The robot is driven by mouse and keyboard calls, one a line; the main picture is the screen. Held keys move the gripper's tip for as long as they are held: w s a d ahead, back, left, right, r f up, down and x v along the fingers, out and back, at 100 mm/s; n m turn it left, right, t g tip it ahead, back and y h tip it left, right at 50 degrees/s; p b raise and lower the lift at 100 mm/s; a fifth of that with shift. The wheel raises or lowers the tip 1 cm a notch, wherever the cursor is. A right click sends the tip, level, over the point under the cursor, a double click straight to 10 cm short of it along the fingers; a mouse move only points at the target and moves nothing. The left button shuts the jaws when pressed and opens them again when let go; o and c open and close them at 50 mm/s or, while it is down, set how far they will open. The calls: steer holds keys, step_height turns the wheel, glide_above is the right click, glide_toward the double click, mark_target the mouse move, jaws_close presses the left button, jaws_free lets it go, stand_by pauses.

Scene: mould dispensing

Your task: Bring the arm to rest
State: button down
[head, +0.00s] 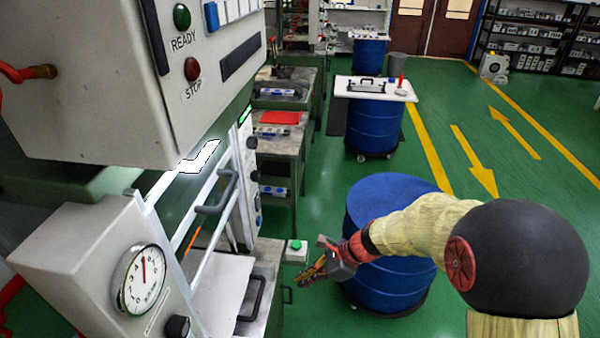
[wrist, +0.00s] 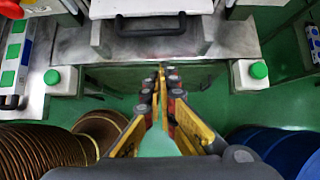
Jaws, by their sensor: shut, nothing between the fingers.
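My arm reaches from the right of the head view toward the machine on the left. My gripper (head: 306,279) hangs in front of the machine's lower bench, left of a blue drum (head: 388,283). In the wrist view my gripper (wrist: 161,70) has its two yellow fingers together at the tips, with nothing between them. The fingertips point at the bench front and appear apart from it.
The press machine (head: 90,90) has a dial gauge (head: 144,280), a tray with a dark handle (wrist: 150,27) and green buttons (wrist: 258,70) on white boxes. A copper-coloured coil (wrist: 45,145) stands lower left in the wrist view.

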steer(key=s+d+r+n+g+h, duration=0.1)
steer(key=s+d+r+n+h, duration=0.15)
steer(key=s+n, duration=0.3)
steer(key=s+d+r+n+g+h, duration=0.1)
steer(key=s+d+n, duration=0.35)
steer(key=n, duration=0.25)
steer(key=s+d+r+n+t+h, duration=0.2)
steer(key=s+d+r, duration=0.3)
steer(key=r, duration=0.4)
steer(key=s+d+r+n+t+h, duration=0.2)
steer(key=s+d+r+n+t, duration=0.2)
steer(key=r, duration=0.5)
steer(key=shift+s+d+r+n+t+b, duration=0.3)
steer(key=shift+s+d+n, duration=0.15)
steer(key=shift+s+d, duration=0.4)
